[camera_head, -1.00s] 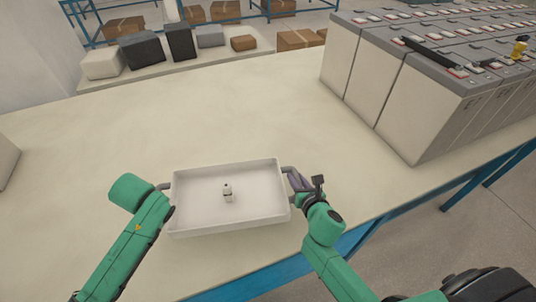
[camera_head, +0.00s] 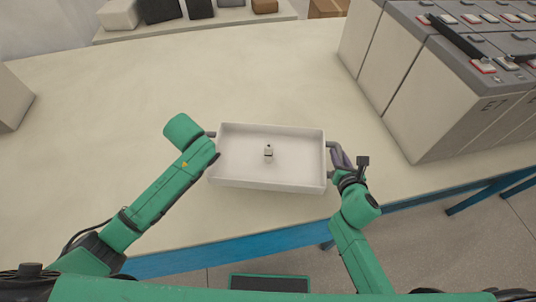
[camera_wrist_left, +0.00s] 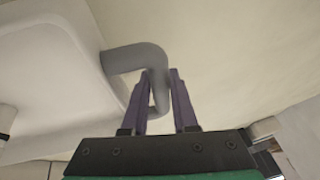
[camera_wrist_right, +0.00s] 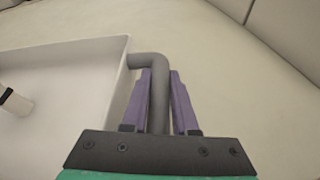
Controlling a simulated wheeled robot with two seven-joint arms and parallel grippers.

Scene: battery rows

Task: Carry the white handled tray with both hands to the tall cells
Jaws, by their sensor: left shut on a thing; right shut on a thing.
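I cannot tell whether the tray touches the table. My left gripper (camera_wrist_left: 160,76) is shut on one grey handle (camera_wrist_left: 133,58), mostly hidden behind its arm in the head view. My right gripper (camera_head: 338,158) is shut on the other grey handle (camera_wrist_right: 150,61). The tall cells (camera_head: 450,100) stand in rows at the right, apart from the tray.
The table (camera_head: 110,90) is clear to the left of and behind the tray. Its blue front frame (camera_head: 240,248) runs close below. A pale block (camera_head: 10,100) stands at the left edge. Several bins and boxes (camera_head: 200,8) sit on a separate surface at the back.

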